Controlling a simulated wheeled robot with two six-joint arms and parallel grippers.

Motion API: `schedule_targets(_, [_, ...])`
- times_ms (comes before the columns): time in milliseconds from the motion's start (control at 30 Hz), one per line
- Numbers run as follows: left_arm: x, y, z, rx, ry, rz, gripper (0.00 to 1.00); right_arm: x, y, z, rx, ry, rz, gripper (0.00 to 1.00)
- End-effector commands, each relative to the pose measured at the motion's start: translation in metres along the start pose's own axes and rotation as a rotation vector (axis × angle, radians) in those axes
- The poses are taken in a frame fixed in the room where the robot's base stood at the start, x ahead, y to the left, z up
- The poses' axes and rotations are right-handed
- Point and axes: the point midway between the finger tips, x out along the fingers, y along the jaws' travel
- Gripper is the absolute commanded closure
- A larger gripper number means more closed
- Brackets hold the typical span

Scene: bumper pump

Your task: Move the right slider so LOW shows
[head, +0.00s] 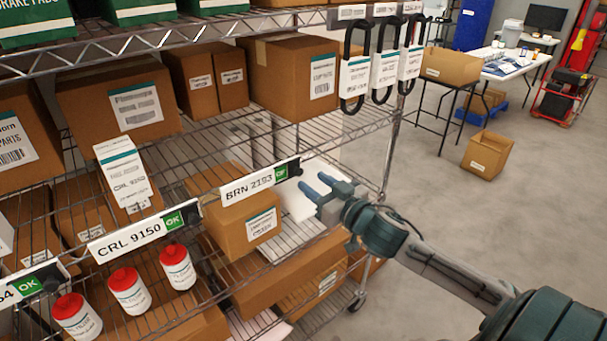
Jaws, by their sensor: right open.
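The right slider is on the label holder reading BRN 2193 (247,184), clipped on the shelf's front edge. A green OK window (281,173) shows at its right end, with a dark tab (295,169) just beside it. My right gripper (313,184) is open and empty. Its two blue fingers point left, just right of and below the tab, and appear apart from it. Two more label holders show to the left: CRL 9150 (135,237) with a green OK, and one ending in 54 (25,288), also OK and cut off by the frame. My left gripper is not in view.
White bottles with red caps (178,267) stand under the CRL label. Black loops with tags (355,75) hang above right. The shelf's upright post (391,150) is right of my gripper.

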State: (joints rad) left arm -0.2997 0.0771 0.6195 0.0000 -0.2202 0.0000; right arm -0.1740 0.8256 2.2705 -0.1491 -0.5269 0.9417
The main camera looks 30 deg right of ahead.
Motion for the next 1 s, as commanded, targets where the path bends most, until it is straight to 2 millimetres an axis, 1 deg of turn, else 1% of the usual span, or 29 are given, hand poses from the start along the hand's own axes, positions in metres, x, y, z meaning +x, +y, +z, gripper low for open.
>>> schedule_targets(100, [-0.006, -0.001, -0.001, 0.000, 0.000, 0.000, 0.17, 0.014, 0.001, -0.002, 0.006, 0.000, 0.005, 0.58])
schedule_targets(400, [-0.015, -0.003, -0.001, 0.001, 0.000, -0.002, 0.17, 0.043, 0.001, -0.001, 0.003, -0.001, 0.003, 0.58])
schedule_targets(567, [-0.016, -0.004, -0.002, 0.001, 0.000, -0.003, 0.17, 0.050, 0.000, 0.000, 0.000, -0.001, 0.001, 0.58])
schedule_targets(833, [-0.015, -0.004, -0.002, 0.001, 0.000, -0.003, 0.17, 0.051, 0.000, 0.001, -0.001, -0.002, 0.000, 0.58])
schedule_targets(867, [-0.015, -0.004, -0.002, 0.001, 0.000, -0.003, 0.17, 0.050, 0.000, 0.001, -0.001, -0.002, 0.000, 0.59])
schedule_targets(1000, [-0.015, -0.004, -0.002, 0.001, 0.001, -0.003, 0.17, 0.050, 0.000, 0.001, -0.001, -0.002, 0.000, 0.87])
